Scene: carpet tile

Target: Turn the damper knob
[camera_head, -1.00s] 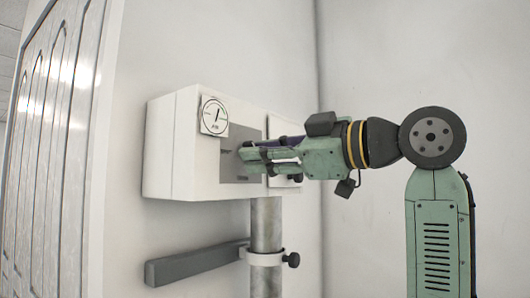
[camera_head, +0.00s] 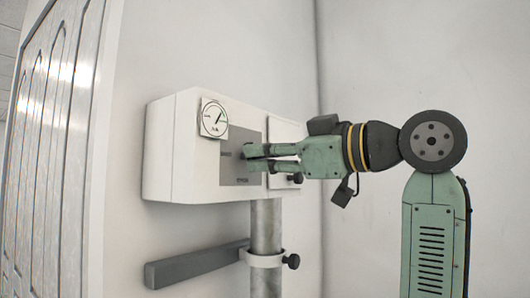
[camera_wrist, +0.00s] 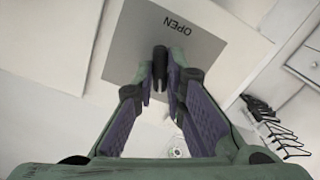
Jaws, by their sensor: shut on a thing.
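The damper knob (camera_wrist: 160,66) is a small dark knob on a grey plate (camera_wrist: 118,62) marked OPEN in the wrist view. The plate (camera_head: 233,172) is on the front of a white box on the wall in the head view. My gripper (camera_wrist: 160,84) is shut on the knob, with a fingertip on each side of it. In the head view my gripper (camera_head: 258,158) reaches the plate from the right, and its fingers hide most of the knob. A round gauge (camera_head: 213,118) with a needle sits on the box, left of the plate.
The white box (camera_head: 170,150) stands on a grey pipe (camera_head: 265,230) with a clamp and a dark bracket bar (camera_head: 195,265) below. A panelled door (camera_head: 55,130) is at the left. In the wrist view, several dark hooks or hangers (camera_wrist: 275,130) show at the right.

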